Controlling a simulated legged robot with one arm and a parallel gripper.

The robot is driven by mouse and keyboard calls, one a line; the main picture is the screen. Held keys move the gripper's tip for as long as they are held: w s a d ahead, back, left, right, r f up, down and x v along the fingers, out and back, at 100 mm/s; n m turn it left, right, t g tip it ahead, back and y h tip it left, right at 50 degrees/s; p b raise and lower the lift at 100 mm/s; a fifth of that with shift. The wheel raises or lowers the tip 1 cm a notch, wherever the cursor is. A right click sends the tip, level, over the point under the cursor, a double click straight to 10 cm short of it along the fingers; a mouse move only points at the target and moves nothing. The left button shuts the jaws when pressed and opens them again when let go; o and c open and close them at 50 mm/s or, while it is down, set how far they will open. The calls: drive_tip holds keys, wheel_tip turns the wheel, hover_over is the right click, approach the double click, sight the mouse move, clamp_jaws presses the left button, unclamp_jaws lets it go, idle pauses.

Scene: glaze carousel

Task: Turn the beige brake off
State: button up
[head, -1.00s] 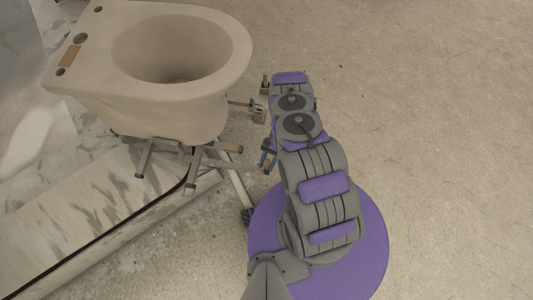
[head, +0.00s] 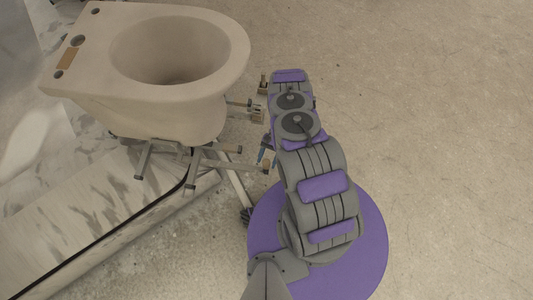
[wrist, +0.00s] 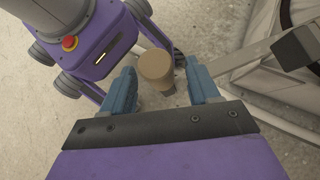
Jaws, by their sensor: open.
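A beige, rounded knob-like piece (wrist: 157,68), which looks like the brake, sits between the fingers in the wrist view. A small tan piece, likely the same one, shows beside my arm in the head view (head: 268,157). My gripper (wrist: 160,76) is open, with its blue fingers on either side of the beige piece. I cannot tell whether either finger touches it. In the head view my arm hides most of the gripper.
A beige toilet bowl (head: 209,106) sits on a metal-legged stand (head: 215,163) at left. A metal fitting (head: 257,113) sticks out from its side towards my arm. A marble-patterned slab (head: 120,188) lies at lower left. The floor at right (head: 440,140) is clear.

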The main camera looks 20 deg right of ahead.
drive_tip(key=p+v, duration=0.2)
drive_tip(key=v, duration=1.4)
drive_tip(key=shift+f, duration=0.2)
drive_tip(key=shift+d, duration=0.1)
